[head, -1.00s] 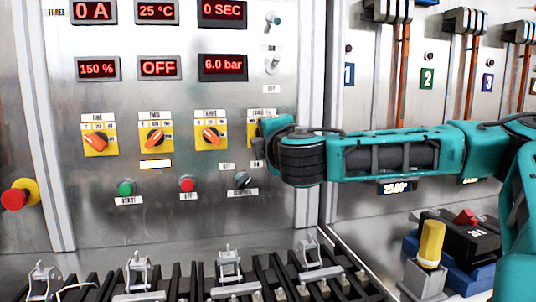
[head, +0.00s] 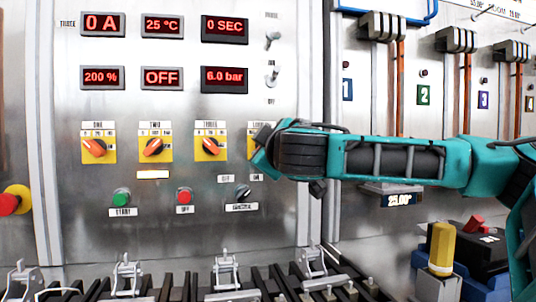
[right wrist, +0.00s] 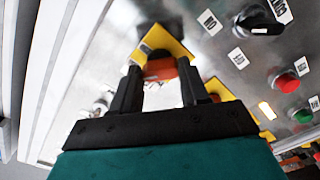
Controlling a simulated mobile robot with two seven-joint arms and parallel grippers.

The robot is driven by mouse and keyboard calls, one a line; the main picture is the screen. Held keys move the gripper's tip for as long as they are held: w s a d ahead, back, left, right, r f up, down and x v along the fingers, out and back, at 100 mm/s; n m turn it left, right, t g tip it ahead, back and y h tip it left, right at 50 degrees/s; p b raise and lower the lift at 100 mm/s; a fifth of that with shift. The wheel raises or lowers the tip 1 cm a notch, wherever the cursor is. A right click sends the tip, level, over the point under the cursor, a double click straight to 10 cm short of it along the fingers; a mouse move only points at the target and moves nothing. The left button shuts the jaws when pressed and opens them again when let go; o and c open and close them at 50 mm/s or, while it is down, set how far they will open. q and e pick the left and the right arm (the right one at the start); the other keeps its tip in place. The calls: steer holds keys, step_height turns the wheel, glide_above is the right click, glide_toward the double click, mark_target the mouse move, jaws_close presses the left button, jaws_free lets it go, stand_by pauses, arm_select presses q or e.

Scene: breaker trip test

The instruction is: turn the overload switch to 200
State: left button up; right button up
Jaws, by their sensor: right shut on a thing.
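The overload switch is the rightmost rotary switch in the panel's row. Its yellow plate (head: 252,143) is mostly covered by my right wrist in the head view. In the right wrist view its orange knob (right wrist: 160,70) sits on a yellow plate (right wrist: 172,40), between the fingers of my right gripper (right wrist: 160,67). The gripper is shut on the knob. The fingertips are hidden in the head view. The percent display (head: 103,77) reads 200 %. My left gripper is not in view.
Other orange rotary switches, such as the one labelled three (head: 209,147), stand to the left. Below are a green start button (head: 122,196), a red button (head: 184,195) and a black selector (head: 243,192). Clamps and dark rails (head: 230,285) run along the bottom.

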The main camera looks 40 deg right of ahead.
steer(key=shift+m, duration=0.7)
steer(key=o, duration=1.1)
steer(key=shift+c, duration=0.2)
steer(key=v, duration=1.3)
